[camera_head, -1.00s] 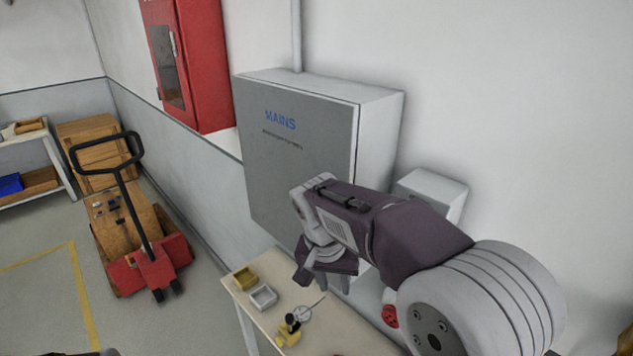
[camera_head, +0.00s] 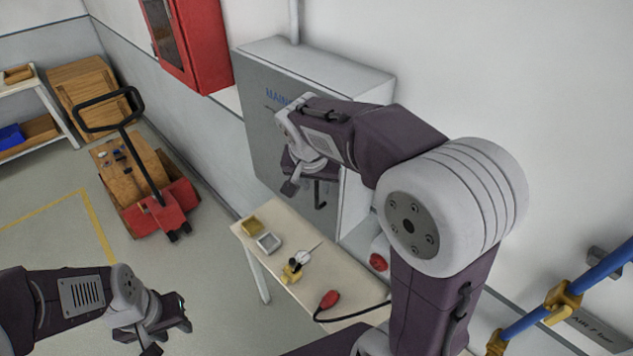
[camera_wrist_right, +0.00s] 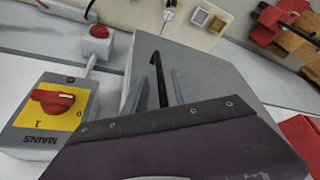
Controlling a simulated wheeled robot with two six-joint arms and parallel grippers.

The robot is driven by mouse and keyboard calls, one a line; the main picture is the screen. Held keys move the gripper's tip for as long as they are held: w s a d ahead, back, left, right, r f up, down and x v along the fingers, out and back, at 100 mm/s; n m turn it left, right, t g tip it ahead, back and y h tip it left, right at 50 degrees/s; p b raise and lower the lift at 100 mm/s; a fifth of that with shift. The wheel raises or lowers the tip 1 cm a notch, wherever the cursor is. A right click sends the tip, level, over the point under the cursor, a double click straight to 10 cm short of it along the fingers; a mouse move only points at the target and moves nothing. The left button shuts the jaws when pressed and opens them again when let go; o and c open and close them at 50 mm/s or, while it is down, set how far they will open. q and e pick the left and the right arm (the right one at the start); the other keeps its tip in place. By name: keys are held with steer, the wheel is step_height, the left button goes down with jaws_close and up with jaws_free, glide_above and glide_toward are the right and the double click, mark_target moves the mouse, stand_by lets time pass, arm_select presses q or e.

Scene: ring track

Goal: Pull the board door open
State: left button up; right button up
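The grey board (camera_head: 262,130) marked MAINS hangs on the wall in the head view. Its door looks shut, and my right arm hides much of its right side. A black bar handle (camera_wrist_right: 158,78) stands out from the grey door (camera_wrist_right: 205,72) in the right wrist view. My right gripper (camera_head: 305,192) is in front of the door's lower right part. In the right wrist view its fingers (camera_wrist_right: 160,88) stand on both sides of the handle with gaps; contact is not visible. My left gripper (camera_head: 165,335) is at the bottom left, away from the board, its fingers unclear.
A narrow table (camera_head: 300,285) with small trays and tools stands below the board. A red cabinet (camera_head: 190,45) hangs left of the board. A pallet truck (camera_head: 160,205) stands on the floor further left.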

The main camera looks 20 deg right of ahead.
steer(key=shift+x, duration=0.95)
steer(key=shift+c, duration=0.3)
jaws_close()
steer(key=shift+r, duration=0.1)
stand_by(0.3)
